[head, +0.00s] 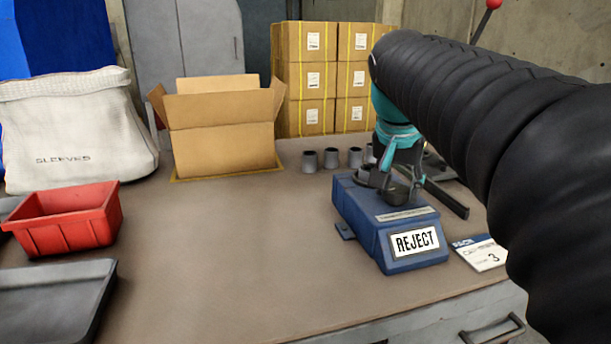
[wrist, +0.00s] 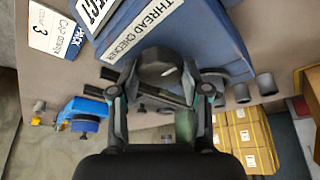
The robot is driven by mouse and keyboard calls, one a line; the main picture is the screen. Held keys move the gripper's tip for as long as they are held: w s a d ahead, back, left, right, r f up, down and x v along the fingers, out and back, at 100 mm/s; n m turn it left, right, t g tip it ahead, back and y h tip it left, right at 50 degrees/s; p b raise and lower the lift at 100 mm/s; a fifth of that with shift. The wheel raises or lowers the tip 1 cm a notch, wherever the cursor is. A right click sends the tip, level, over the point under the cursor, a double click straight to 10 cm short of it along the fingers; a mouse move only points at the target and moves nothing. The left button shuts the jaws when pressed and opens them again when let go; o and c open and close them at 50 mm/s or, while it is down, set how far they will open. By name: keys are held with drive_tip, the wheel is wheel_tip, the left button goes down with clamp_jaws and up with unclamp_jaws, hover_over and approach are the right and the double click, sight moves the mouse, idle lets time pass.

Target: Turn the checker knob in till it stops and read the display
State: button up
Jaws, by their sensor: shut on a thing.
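The thread checker (head: 365,228) is a blue box on the bench, right of centre in the head view. Its front display (head: 414,241) reads REJECT. In the wrist view the box (wrist: 190,32) carries a THREAD CHECKER label. The dark round knob (wrist: 160,70) is on top of it. My gripper (head: 388,185) is over the box's top. In the wrist view its two fingers (wrist: 162,92) are on either side of the knob, shut on it. Whether a part sits under the knob is hidden.
Several grey sleeves (head: 331,158) stand behind the checker. A white card with a 3 (head: 482,253) lies to its right. An open carton (head: 221,132), a red bin (head: 66,219) and a SLEEVES bag (head: 75,125) are left. The middle bench (head: 235,245) is clear.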

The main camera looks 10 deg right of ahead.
drive_tip(key=m, duration=0.2)
drive_tip(key=m+g+h, duration=0.1)
drive_tip(key=m, duration=0.1)
drive_tip(key=shift+a+g+p, duration=0.1)
drive_tip(key=shift+g+p, duration=0.2)
drive_tip(key=shift+p, duration=0.1)
drive_tip(key=shift+w+m+g+p, duration=0.1)
drive_tip(key=shift+m+g+p, duration=0.45)
drive_tip(key=shift+m, duration=1.65)
drive_tip(key=shift+f+g, duration=0.1)
drive_tip(key=shift+g, duration=0.15)
drive_tip(key=o, duration=1.1)
drive_tip(key=v, duration=1.2)
drive_tip(key=shift+a, duration=0.25)
